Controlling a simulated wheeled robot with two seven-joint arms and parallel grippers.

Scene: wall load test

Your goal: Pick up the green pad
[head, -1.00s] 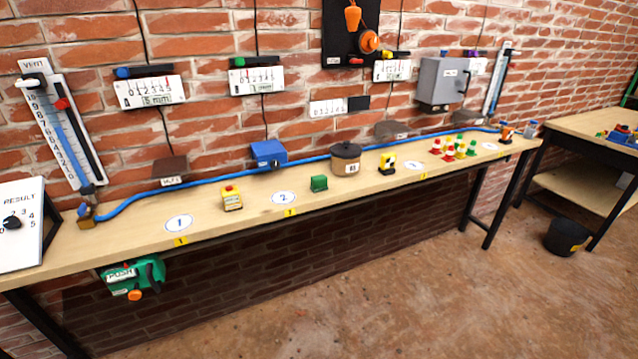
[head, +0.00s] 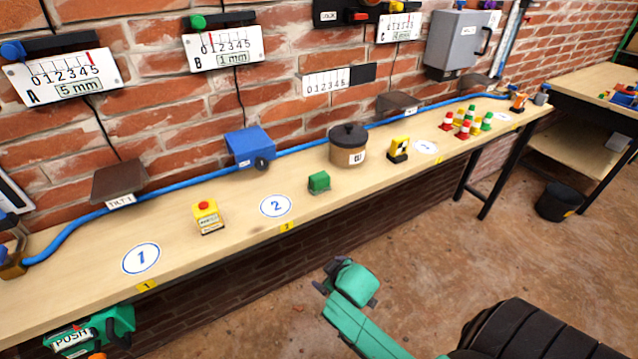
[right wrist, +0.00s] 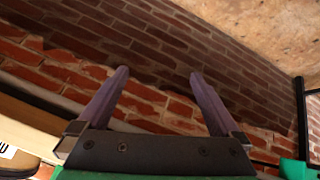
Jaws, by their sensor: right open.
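The small green block (head: 319,182), which looks like the green pad, sits upright on the wooden bench near its front edge, right of the white disc marked 2 (head: 276,206). My right gripper (head: 326,276) is in front of the bench, apart from the block and lower in the picture. In the right wrist view its two purple fingers (right wrist: 158,76) are spread with nothing between them, against the brick wall. The green block does not show clearly there.
On the bench (head: 75,283), a yellow box with a red button (head: 208,217) stands left of the block. A brown lidded pot (head: 348,148) and a yellow-black piece (head: 398,149) stand to its right. A blue box (head: 250,147) and blue hose lie behind.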

